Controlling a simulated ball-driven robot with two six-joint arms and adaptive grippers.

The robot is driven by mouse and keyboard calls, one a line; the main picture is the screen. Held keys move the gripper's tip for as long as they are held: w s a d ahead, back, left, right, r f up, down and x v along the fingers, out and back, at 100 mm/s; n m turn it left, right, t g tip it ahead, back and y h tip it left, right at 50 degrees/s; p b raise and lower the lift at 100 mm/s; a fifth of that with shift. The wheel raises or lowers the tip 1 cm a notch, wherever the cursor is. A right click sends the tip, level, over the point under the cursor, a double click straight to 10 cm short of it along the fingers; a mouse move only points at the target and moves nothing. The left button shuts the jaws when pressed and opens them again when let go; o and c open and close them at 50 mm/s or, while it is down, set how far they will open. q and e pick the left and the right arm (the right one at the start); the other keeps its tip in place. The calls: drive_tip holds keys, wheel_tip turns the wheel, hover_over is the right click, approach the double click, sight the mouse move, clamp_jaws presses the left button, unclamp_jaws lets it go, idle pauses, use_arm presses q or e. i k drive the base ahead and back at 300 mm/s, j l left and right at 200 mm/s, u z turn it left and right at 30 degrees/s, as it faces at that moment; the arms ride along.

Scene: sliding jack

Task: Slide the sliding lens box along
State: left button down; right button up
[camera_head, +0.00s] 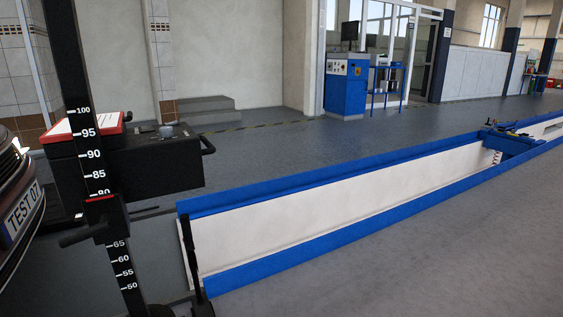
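A black clamp-like part with a lever (90,234) sits lower on the post. Neither of my grippers is in view, and nothing is seen touching the box.
A car with a "TEST 07" plate (22,214) stands at the far left. Grey floor (430,245) is clear at the right.

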sight(143, 164)
drive_tip(key=l+u, duration=0.15)
drive_tip(key=u, duration=0.55)
drive_tip(key=i+l+u, duration=0.1)
drive_tip(key=l+u, duration=0.3)
drive_tip(key=l, duration=0.25)
drive_tip(key=l+u, duration=0.4)
drive_tip(key=l, duration=0.25)
drive_tip(key=k+l, duration=0.1)
drive_tip(key=l, duration=0.9)
drive_tip(key=k+u, duration=0.05)
